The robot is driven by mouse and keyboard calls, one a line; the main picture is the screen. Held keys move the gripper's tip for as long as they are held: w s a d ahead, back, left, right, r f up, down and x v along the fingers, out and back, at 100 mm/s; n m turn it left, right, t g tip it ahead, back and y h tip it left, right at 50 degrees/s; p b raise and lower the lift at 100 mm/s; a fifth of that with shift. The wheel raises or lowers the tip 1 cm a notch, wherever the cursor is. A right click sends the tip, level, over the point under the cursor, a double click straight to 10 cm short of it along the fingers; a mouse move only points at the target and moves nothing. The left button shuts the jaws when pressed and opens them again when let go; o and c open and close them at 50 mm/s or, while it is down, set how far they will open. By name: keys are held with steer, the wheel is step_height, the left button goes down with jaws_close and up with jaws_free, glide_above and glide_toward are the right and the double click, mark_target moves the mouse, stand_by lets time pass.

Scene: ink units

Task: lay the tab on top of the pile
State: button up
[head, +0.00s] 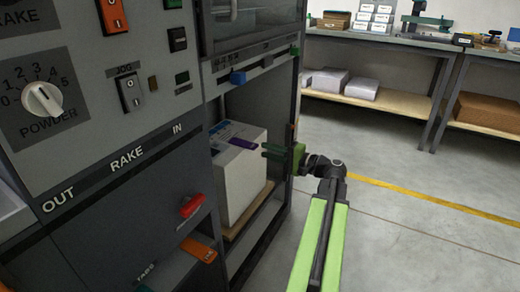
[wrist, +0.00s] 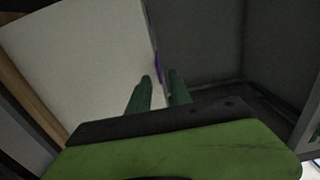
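The pile (head: 238,180) is a tall white block of sheets in the machine's lower bay, with some blue and violet print on top. A small purple tab (head: 242,143) lies on its top at the right edge. In the wrist view the purple tab (wrist: 158,68) shows as a thin strip at the pile's edge, beyond my fingertips. My gripper (head: 264,151) is beside the pile's upper right side, its two green fingers pointing at it. The fingers (wrist: 160,76) are parted, with nothing seen between them. The pile's white side (wrist: 80,60) fills the wrist view's left.
The pile stands on a wooden board (head: 249,212) inside the dark bay, whose walls are close around my gripper. A red handle (head: 192,206) and an orange lever (head: 198,250) stick out of the machine at left. Workbenches (head: 400,42) stand behind; the floor at right is clear.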

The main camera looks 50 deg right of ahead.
steer(key=v, duration=0.7)
steer(key=shift+s, duration=0.4)
steer(key=shift+d, duration=0.1)
